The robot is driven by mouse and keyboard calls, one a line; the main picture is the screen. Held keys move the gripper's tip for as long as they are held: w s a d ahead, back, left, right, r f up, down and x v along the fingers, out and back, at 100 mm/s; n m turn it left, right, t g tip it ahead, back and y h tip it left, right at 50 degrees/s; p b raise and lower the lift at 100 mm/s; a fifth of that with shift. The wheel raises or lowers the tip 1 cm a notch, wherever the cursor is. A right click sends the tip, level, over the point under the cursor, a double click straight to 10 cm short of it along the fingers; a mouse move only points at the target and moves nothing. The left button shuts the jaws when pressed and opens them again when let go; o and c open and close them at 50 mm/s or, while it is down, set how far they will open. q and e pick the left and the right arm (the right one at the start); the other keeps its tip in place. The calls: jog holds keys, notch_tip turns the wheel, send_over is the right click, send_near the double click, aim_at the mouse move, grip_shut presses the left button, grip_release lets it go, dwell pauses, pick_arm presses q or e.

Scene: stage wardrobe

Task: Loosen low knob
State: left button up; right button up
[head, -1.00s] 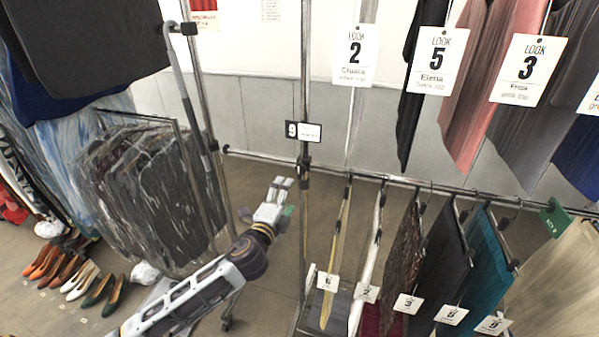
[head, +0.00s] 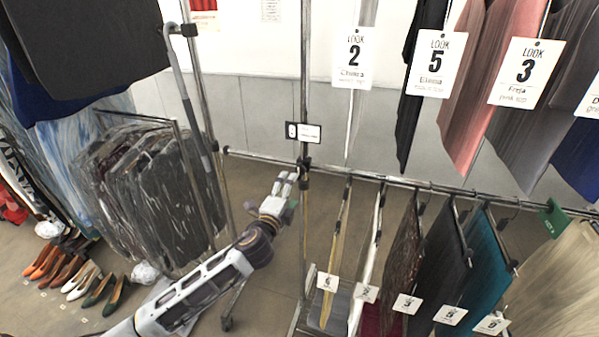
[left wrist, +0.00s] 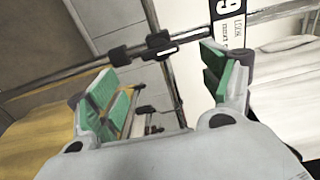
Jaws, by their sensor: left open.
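A chrome rack upright (head: 304,80) carries black fittings (head: 304,163) where the low rail meets it, just under a small number tag. They also show as a dark knob-like piece (left wrist: 158,41) in the left wrist view, with another black collar (left wrist: 118,56) beside it. I cannot tell for sure which piece is the low knob. My left gripper (head: 287,182) is just left of the upright, a little below the rail joint. In the left wrist view my left gripper (left wrist: 163,85) is open and empty, its green-padded fingers apart, with the fittings beyond them. My right gripper is not in view.
The low rail (head: 400,183) runs right with several hung garments and numbered tags. The number tag (head: 303,132) sits above the joint. A rack of dark garments (head: 150,195) and several shoes (head: 80,280) are at left. Floor shows between the racks.

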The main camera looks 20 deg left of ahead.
aim_at(299, 180)
pick_arm(q)
jog(key=shift+w+d+p, duration=0.15)
jog(key=shift+w+p, duration=0.55)
jog(key=shift+w, duration=4.6)
jog(key=c, duration=1)
jog(key=shift+c, duration=0.2)
